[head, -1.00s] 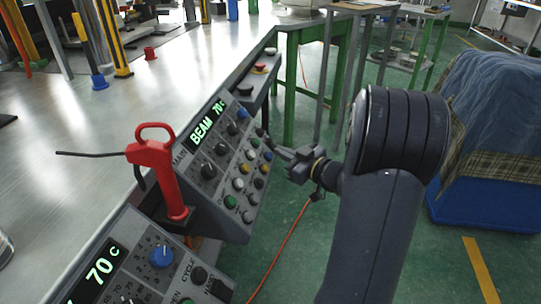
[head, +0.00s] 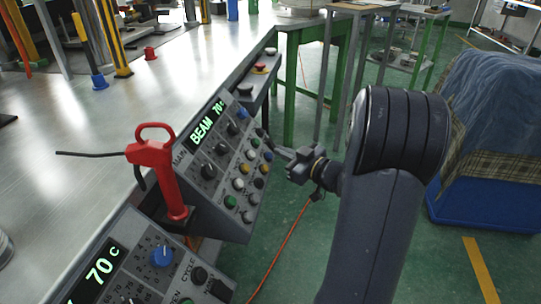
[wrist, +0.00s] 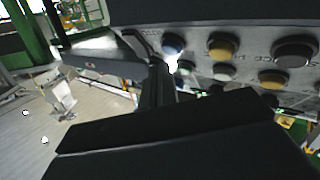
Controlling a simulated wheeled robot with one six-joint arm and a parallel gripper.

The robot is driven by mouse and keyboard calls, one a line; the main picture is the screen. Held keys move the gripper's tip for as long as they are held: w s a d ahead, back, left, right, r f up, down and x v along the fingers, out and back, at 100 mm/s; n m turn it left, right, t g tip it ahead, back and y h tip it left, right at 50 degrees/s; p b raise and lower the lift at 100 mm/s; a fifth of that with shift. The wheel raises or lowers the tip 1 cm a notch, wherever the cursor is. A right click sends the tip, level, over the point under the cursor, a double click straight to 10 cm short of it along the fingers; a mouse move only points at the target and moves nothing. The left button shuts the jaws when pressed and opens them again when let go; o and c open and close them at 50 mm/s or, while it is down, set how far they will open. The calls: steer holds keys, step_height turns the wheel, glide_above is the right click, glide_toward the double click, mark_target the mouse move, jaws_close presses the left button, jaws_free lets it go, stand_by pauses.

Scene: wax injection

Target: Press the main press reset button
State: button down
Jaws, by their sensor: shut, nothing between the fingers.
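The main press control panel (head: 225,165) is a grey sloped box with a green-lit display (head: 207,125) reading "BEAM 70" and rows of coloured knobs and buttons. I cannot tell which button is the reset; the small labels are unreadable. My gripper (head: 275,149) is shut and empty at the panel's right edge, close to the upper right buttons. In the wrist view its dark fingers (wrist: 160,72) point up beside a blue button (wrist: 172,44). A yellow button (wrist: 221,46) and a grey button (wrist: 294,51) lie to the right. Whether the fingertips touch anything is unclear.
A red-handled tool (head: 157,170) stands in a holder left of the panel. A second panel (head: 125,265) reading "70 C" is in front. A red mushroom button (head: 260,67) sits beyond. A blue bin (head: 480,205) covered by cloth stands on the right.

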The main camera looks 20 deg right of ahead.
steer(key=shift+w+a+f, duration=0.2)
steer(key=shift+a+f, duration=0.05)
steer(key=shift+w+a+f+b, duration=0.15)
steer(key=shift+a+f+b, duration=0.1)
steer(key=shift+f+b, duration=0.05)
stand_by(0.9)
steer(key=shift+s+d+r+p, duration=0.35)
steer(key=shift+d+r+p, duration=0.2)
steer(key=shift+p, duration=0.15)
steer(key=s+d+r+p, duration=0.1)
steer(key=p, duration=0.1)
steer(key=s+d+r+p, duration=0.1)
steer(key=d+r, duration=0.1)
steer(key=shift+r+p, duration=0.1)
steer(key=shift+p, duration=0.3)
